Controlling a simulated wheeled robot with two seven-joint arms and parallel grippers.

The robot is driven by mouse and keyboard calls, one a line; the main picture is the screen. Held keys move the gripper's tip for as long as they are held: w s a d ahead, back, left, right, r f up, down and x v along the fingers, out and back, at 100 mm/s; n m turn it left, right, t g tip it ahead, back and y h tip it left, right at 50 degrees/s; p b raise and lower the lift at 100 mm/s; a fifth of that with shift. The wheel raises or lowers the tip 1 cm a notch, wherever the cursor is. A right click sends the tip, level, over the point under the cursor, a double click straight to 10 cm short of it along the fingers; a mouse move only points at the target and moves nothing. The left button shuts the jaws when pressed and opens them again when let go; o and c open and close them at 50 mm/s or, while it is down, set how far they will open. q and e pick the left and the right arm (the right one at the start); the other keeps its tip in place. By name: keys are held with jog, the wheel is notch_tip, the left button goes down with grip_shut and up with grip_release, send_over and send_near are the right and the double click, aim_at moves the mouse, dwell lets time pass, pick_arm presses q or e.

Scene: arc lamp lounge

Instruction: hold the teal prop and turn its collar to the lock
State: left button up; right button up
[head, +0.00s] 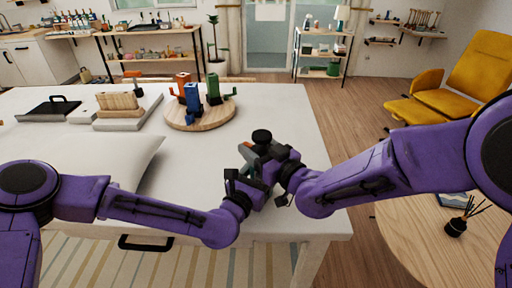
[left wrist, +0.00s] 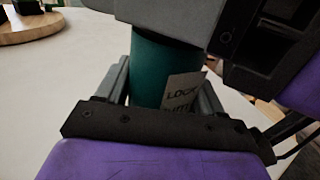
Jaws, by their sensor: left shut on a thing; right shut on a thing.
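The teal prop (left wrist: 160,65) stands upright in the left wrist view, with a white label (left wrist: 182,92) reading LOCK and a second line I cannot read fully. My left gripper (left wrist: 165,95) is shut around its body, a finger on each side. My right gripper (head: 262,153) is shut on the upper part of the prop, above my left gripper. A round black top (head: 262,136) shows above the right gripper's grey fingers in the head view. The collar is mostly hidden by the right gripper, so I cannot tell its turn. My arms hide most of the prop in the head view.
A round wooden board (head: 201,121) with orange, blue and green props stands behind on the white table (head: 285,105). A white cushion-like shape (head: 110,158) and a wooden block on a grey base (head: 118,104) lie left. A round wooden table (head: 415,240) stands at right.

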jog(key=shift+m+t+h, duration=0.3)
jog(key=shift+h, duration=0.1)
jog(key=o, duration=1)
jog(key=shift+d, duration=0.1)
jog(key=v, duration=1.2)
